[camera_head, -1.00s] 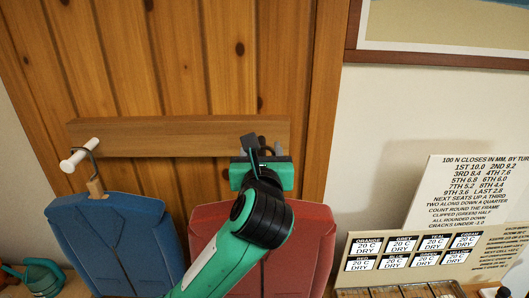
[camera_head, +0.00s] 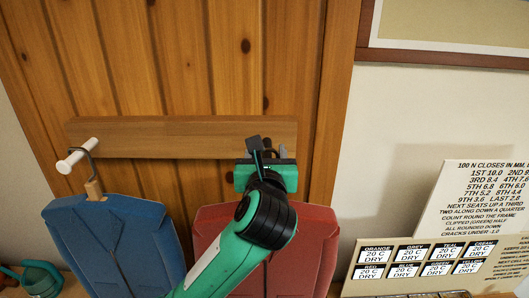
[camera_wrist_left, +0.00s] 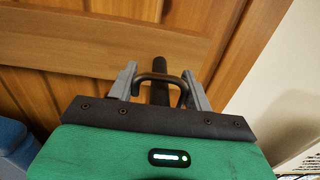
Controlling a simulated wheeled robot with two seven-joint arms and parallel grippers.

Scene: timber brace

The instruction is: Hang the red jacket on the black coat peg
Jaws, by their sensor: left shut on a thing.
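The red jacket (camera_head: 313,240) hangs upright from a dark hanger hook at the right end of the wooden board, partly hidden behind my left arm. My left gripper (camera_head: 274,152) is at the board's right end. In the left wrist view my left gripper (camera_wrist_left: 161,88) is shut on the hanger hook (camera_wrist_left: 183,90), a dark arch between the grey fingers. The black coat peg (camera_wrist_left: 160,66) stands out from the board and lines up with the arch, which crosses over it. Whether hook and peg touch, I cannot tell. My right gripper is out of view.
A blue jacket (camera_head: 115,245) hangs by its hook from a white peg (camera_head: 76,157) at the left of the wooden board (camera_head: 180,137). Printed cards (camera_head: 480,205) stand at the right, with a picture frame above. A teal mug-like thing (camera_head: 38,278) is at the lower left.

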